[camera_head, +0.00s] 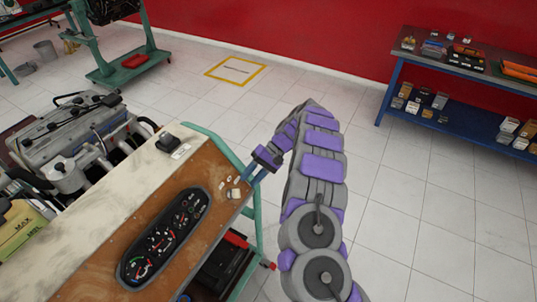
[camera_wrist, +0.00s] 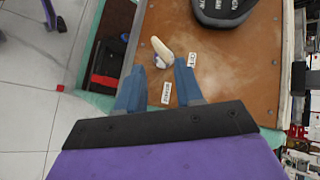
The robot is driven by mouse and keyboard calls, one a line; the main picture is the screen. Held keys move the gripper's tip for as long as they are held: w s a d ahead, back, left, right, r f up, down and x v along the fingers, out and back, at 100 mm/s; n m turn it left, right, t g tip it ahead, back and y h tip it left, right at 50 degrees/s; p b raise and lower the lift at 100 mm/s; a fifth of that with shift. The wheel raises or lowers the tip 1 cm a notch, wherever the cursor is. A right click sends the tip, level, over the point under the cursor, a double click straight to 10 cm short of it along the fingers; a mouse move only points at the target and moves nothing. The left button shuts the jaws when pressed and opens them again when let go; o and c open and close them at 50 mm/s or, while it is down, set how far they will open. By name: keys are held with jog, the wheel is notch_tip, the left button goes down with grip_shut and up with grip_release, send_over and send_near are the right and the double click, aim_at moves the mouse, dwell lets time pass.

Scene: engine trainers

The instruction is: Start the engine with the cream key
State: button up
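The cream key (camera_wrist: 162,47) sits in the ignition on the brown panel of the engine trainer, near small white labels. In the head view the key (camera_head: 234,193) is at the panel's right end, beside the dark gauge cluster (camera_head: 162,238). My gripper (camera_wrist: 158,78) is open, its two blue fingers apart, with the key just beyond the fingertips and between their lines. In the head view my gripper (camera_head: 252,172) hangs close to the key at the panel's right edge. No contact with the key shows.
The engine (camera_head: 70,140) stands at left behind the panel. The green trainer frame (camera_head: 258,222) runs along the panel's right side, with a red and black item (camera_wrist: 108,65) below. A blue shelf (camera_head: 455,115) with boxes stands at far right. Tiled floor between is clear.

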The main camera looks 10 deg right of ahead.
jog(key=p+v, duration=0.2)
jog(key=v, duration=0.8)
jog(key=shift+w+d+r+p, duration=0.2)
jog(key=shift+r+p, duration=0.1)
jog(key=shift+p, duration=0.1)
jog(key=s+a+r+h, duration=0.2)
jog(key=s+r, duration=0.7)
jog(key=s, duration=0.1)
jog(key=s+a+r+h, duration=0.2)
jog(key=s+r, duration=0.7)
jog(key=s+d+f+t+h, duration=0.1)
jog(key=s+d+h, duration=0.1)
jog(key=s, duration=1.1)
jog(key=s+d+f+t+h, duration=0.1)
jog(key=s+d+h, duration=0.2)
jog(key=s, duration=1.1)
jog(key=shift+s+d+t+b, duration=0.2)
jog(key=shift+d+t+b, duration=0.2)
jog(key=shift+d, duration=0.45)
